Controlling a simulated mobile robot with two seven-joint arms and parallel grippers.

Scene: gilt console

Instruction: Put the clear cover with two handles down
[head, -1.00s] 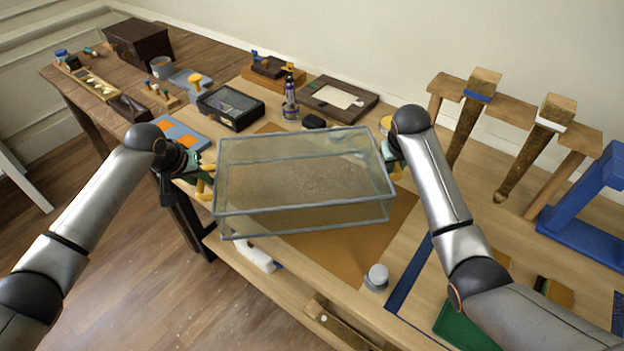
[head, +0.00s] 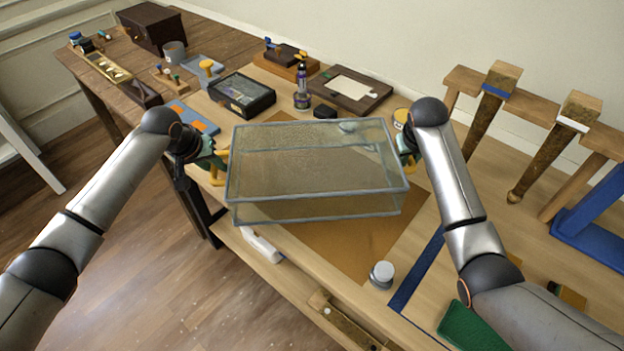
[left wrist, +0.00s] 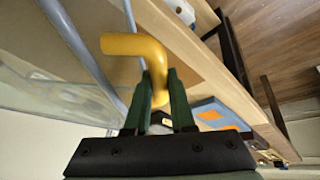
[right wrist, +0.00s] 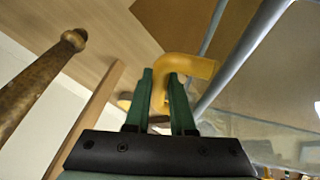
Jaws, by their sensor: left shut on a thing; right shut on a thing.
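The clear cover (head: 315,175) is a see-through box with grey edges, held between my two arms over the brown mat (head: 345,255) on the table. Its yellow handles stick out at the left and right ends. My left gripper (head: 215,164) is shut on the left yellow handle, which shows close up in the left wrist view (left wrist: 140,46). My right gripper (head: 408,150) is shut on the right handle, seen in the right wrist view (right wrist: 195,66). I cannot tell whether the cover's lower edge touches the mat.
A grey-topped round jar (head: 382,274) stands just right of the mat near the front. Behind the cover are a purple bottle (head: 302,90), a dark glass-topped box (head: 242,94) and a dark frame (head: 350,89). Gilt legs in a wooden rack (head: 480,125) stand at the right.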

